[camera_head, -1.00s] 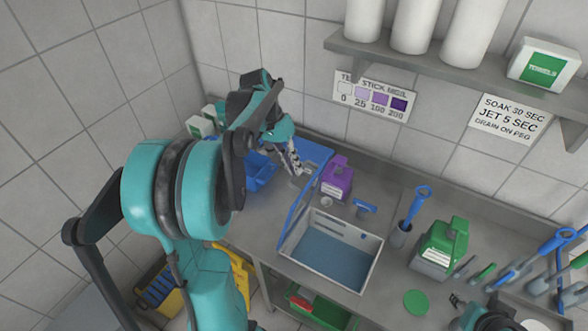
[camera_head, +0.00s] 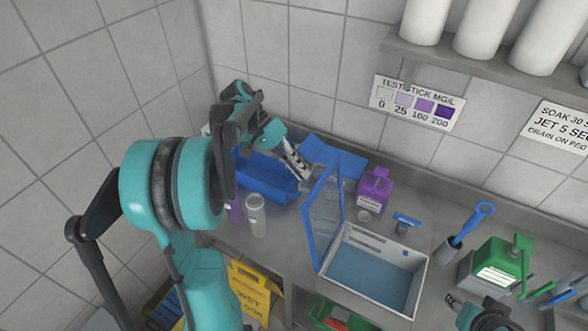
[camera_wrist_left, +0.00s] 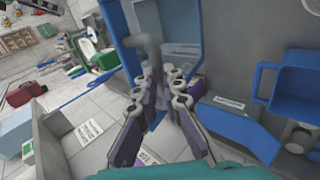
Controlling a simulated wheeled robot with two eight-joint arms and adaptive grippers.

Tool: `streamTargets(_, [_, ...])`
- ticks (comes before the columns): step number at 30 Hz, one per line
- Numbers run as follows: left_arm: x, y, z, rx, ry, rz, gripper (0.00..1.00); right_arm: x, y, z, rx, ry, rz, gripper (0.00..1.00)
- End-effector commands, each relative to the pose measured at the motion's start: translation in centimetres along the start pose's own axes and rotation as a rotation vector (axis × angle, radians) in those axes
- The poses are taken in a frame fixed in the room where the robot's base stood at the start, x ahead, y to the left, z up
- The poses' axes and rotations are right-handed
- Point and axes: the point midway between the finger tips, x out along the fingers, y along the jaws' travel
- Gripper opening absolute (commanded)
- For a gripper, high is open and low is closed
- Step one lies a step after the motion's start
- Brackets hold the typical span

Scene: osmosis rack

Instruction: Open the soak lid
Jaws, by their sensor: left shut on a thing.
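The soak lid (camera_head: 328,212), a blue frame around a clear pane, stands raised at the left edge of the soak box (camera_head: 418,290), a white tub of blue liquid. My left gripper (camera_head: 304,176) is at the lid's upper left side. In the left wrist view its fingers (camera_wrist_left: 166,78) are shut on a grey part beside the lid's blue frame (camera_wrist_left: 122,50), probably its handle; the contact is blurred. My right gripper (camera_head: 455,300) is at the lower right, away from the lid, and its jaw state is unclear.
A blue bin (camera_head: 265,178) and a pale bottle (camera_head: 256,215) stand left of the lid. A purple jug (camera_head: 374,190) and a blue-handled tool (camera_head: 406,222) are behind the soak box. A green jug (camera_head: 500,265) stands to its right. A shelf (camera_head: 470,62) hangs above.

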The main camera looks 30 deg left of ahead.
Motion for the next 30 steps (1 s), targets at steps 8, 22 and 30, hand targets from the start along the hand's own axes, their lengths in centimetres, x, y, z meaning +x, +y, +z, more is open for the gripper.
streamTargets(8, [1.8, -1.3, 0.9, 0.003, -0.027, -0.034, 0.33, 0.4, 0.0, 0.3, 0.0, 0.0, 0.0, 0.4])
streamTargets(22, [-0.9, -0.9, 0.6, -0.004, -0.021, -0.032, 0.33, 0.1, 0.0, 0.1, 0.0, 0.0, 0.0, 0.4])
streamTargets(30, [-6.6, -0.6, 0.3, -0.003, -0.025, -0.034, 0.33, 0.1, 0.0, 0.1, 0.0, 0.0, 0.0, 0.4])
